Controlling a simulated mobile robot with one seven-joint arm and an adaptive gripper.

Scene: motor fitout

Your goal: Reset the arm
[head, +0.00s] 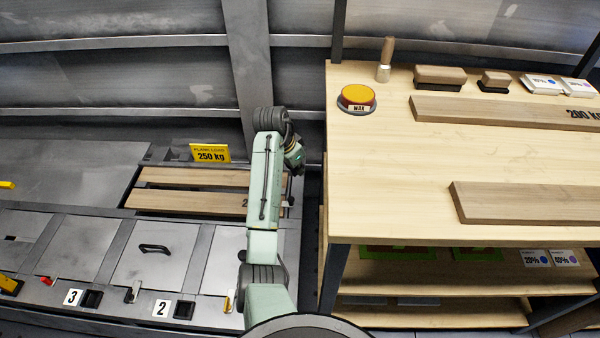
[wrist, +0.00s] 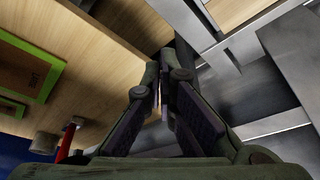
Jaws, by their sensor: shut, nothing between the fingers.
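My arm (head: 264,180) stands raised in the head view, between the grey metal bench on the left and the wooden workbench on the right. Its end bends over near the gap between the two. My gripper (wrist: 163,82) shows in the wrist view with its two dark fingers close together and nothing between them. It points down past the edge of a wooden shelf. In the head view the fingertips are hidden or too small to make out.
The wooden workbench (head: 390,180) holds planks (head: 520,202), a wax tin (head: 357,97), a brush and blocks. Slats (head: 190,200) lie beside a yellow 250 kg sign (head: 210,153). Metal hatches (head: 155,255) line the left bench. A green-framed panel (wrist: 30,75) shows in the wrist view.

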